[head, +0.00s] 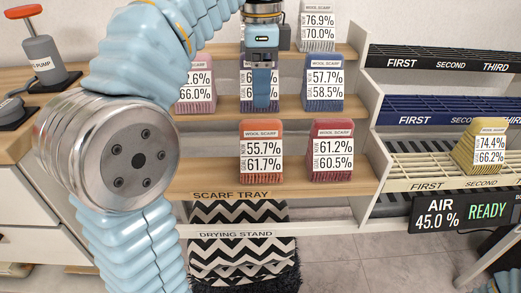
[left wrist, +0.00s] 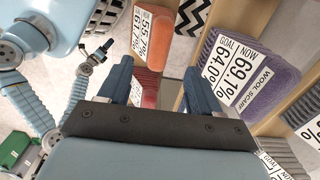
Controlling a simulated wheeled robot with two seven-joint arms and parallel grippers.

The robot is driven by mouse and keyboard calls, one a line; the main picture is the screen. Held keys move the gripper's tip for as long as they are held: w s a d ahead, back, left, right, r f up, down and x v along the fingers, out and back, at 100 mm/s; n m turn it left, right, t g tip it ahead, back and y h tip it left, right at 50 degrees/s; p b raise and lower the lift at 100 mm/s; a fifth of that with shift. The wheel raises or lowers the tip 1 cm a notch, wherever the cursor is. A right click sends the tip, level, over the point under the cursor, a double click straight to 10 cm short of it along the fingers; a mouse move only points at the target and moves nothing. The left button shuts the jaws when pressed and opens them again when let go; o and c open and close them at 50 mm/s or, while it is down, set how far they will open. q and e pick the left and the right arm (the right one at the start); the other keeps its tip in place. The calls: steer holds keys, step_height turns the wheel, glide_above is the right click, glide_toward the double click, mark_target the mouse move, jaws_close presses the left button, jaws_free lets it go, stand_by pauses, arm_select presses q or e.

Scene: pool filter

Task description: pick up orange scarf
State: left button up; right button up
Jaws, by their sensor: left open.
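The orange scarf (head: 261,143) is a folded block on the lower shelf in the head view, with a label reading 55.7% now and 61.7% goal. It also shows at the top of the left wrist view (left wrist: 162,42), beyond my left fingers. My left gripper (head: 262,98) points down in front of the middle shelf, above the orange scarf and apart from it. It hides most of a scarf behind it. Its fingers (left wrist: 157,70) are apart with nothing held. A small arm end (left wrist: 98,52) at the left of the left wrist view looks like my right gripper; its fingers are unclear.
A crimson scarf (head: 331,144) stands to the right on the same shelf. A blue scarf (head: 324,84) is above it. A purple scarf (left wrist: 248,75) is beside my left fingers. The scarf tray (head: 232,195) edge lies below. A yellow scarf (head: 480,140) sits on the right rack.

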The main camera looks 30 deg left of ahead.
mark_target(261, 125)
arm_select(q)
steer(key=shift+o, duration=2.2)
steer(key=shift+r+m, duration=0.1)
steer(key=shift+m, duration=0.4)
steer(key=shift+o, duration=1.2)
steer(key=shift+r+m+p, duration=0.2)
steer(key=shift+m+p, duration=0.3)
steer(key=shift+m, duration=0.7)
steer(key=m, duration=0.3)
steer(key=shift+r+p, duration=0.25)
steer(key=shift+p, duration=0.1)
steer(key=f+m, duration=0.2)
steer(key=m, duration=0.2)
steer(key=f+m, duration=0.2)
steer(key=m, duration=0.2)
steer(key=f+m, duration=0.2)
steer(key=m, duration=0.1)
steer(key=shift+s+d+f+m, duration=0.15)
steer(key=shift+s+f+m, duration=0.1)
steer(key=shift+s+m, duration=0.15)
steer(key=f, duration=0.4)
steer(key=shift+s+d+f+b, duration=0.15)
steer(key=shift+s+d+b, duration=0.1)
steer(key=shift+b, duration=0.1)
steer(key=shift+f, duration=0.55)
